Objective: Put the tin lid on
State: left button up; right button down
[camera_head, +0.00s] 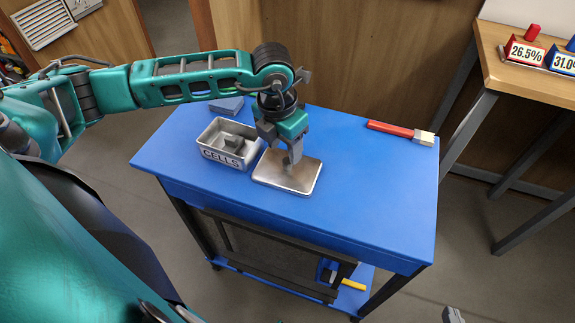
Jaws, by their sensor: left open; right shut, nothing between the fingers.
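The tin (218,153), an open silver box marked CELLS, stands on the blue table with a grey block inside it. The tin lid (303,176), a flat silver rectangle with rounded corners, lies on the table just right of the tin. My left gripper (294,158) points down over the back part of the lid, open. It hides that part, and I cannot tell whether the fingers touch the lid. Only the tip of my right gripper (452,315) shows at the bottom edge, shut and empty, away from the table.
The blue table (370,210) is clear to the front and right of the lid. A red-handled brush (400,132) lies at the back right. A blue-grey block (227,105) sits behind the tin. A wooden table (510,76) with percentage signs stands at the far right.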

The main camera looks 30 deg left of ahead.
aim_at(287, 160)
pick_arm(q)
jog(key=f, duration=0.5)
jog(key=shift+w+d, duration=0.15)
jog(key=shift+w, duration=0.1)
jog(key=shift+r, duration=0.1)
grip_shut()
